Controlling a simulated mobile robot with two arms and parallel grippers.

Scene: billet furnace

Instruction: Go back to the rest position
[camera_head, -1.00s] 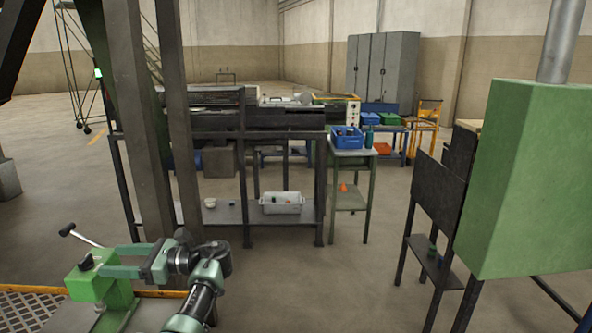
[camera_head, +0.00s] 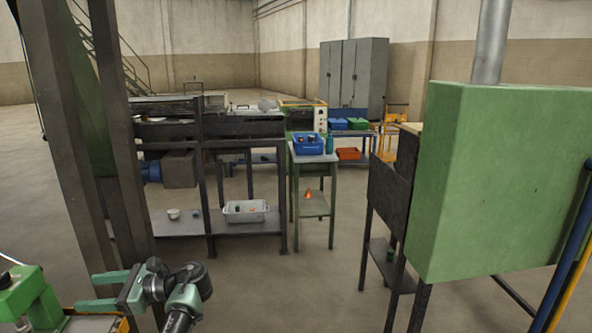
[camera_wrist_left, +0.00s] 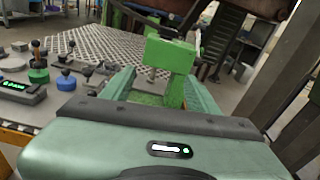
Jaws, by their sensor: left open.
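My left gripper (camera_head: 86,291) is low at the left of the head view, its two green fingers apart and nothing held between them. Just left of it in the picture is a green device (camera_head: 28,297), partly cut off by the frame edge. In the left wrist view, my open fingers (camera_wrist_left: 160,88) point toward the green device (camera_wrist_left: 168,56), which shows beyond and between them. I cannot tell the exact gap between them. My right gripper is not in view.
A large green cabinet (camera_head: 500,180) stands at the right. Steel posts (camera_head: 100,120) rise close at the left. A small stand holds a blue bin (camera_head: 313,144); a grey bin (camera_head: 246,211) sits on a low shelf. The middle floor is clear.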

